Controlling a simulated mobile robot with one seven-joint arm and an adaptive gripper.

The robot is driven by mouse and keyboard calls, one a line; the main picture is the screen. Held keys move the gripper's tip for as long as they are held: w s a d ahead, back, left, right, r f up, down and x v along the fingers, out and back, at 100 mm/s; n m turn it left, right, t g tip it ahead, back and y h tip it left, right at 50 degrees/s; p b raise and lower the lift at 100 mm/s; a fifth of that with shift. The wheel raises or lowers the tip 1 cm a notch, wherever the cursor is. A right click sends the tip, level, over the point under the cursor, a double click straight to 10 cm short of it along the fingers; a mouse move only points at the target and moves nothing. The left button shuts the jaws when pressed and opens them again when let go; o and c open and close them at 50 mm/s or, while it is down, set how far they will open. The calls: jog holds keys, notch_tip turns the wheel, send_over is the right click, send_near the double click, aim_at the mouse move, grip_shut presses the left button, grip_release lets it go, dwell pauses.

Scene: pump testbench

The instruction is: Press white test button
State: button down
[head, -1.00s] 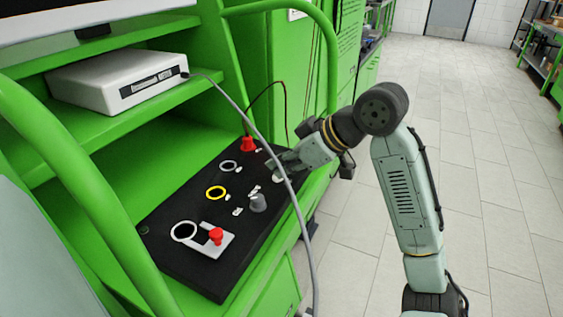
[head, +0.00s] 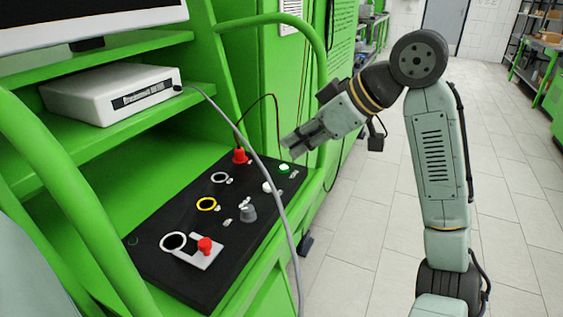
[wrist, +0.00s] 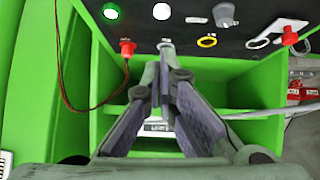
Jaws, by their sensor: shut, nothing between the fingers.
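The black control panel (head: 205,245) lies on the green bench. A round white button (head: 268,187) sits on its right part, beside a green-lit round button (head: 284,168) with a pale centre. In the wrist view the white button (wrist: 162,11) is at the top, right of the green-lit one (wrist: 111,11). My gripper (head: 290,145) is shut and empty, raised above the panel's far right end and apart from both buttons. Its closed fingertips (wrist: 162,62) show in the wrist view.
The panel carries a red plug (head: 239,156), a grey knob (head: 248,212), a yellow ring (head: 206,204) and a red knob on a white plate (head: 204,246). A grey cable (head: 262,170) hangs across the panel. A green rail (head: 322,60) curves beside my arm. Open floor lies to the right.

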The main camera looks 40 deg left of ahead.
jog(key=shift+v, duration=1.1)
